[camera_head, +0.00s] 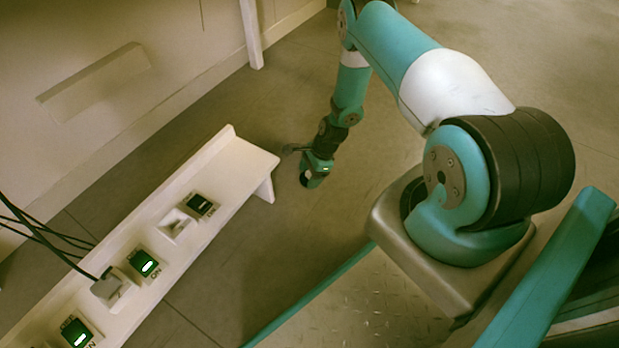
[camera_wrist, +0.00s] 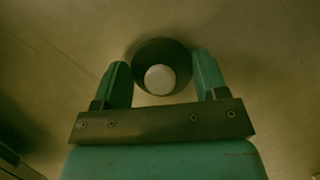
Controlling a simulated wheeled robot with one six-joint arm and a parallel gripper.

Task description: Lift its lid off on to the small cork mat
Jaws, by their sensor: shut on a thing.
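My gripper (camera_head: 309,181) hangs low over the floor, just right of the white bench's end. In the wrist view my gripper (camera_wrist: 163,80) has its two teal fingers shut on a dark round thing (camera_wrist: 146,55) with a pale round centre (camera_wrist: 159,79). I cannot tell if this thing is the lid alone or has something under it. In the head view the dark thing (camera_head: 305,180) shows only as a small dark patch at the fingertips. I can make out no cork mat and no bottle in either view.
A long white bench (camera_head: 238,162) runs along the left with green-lit switches (camera_head: 144,263) and a grey plug (camera_head: 106,287) with black cables. A pale wall (camera_head: 100,50) stands behind it. The floor (camera_head: 330,235) around my gripper looks clear.

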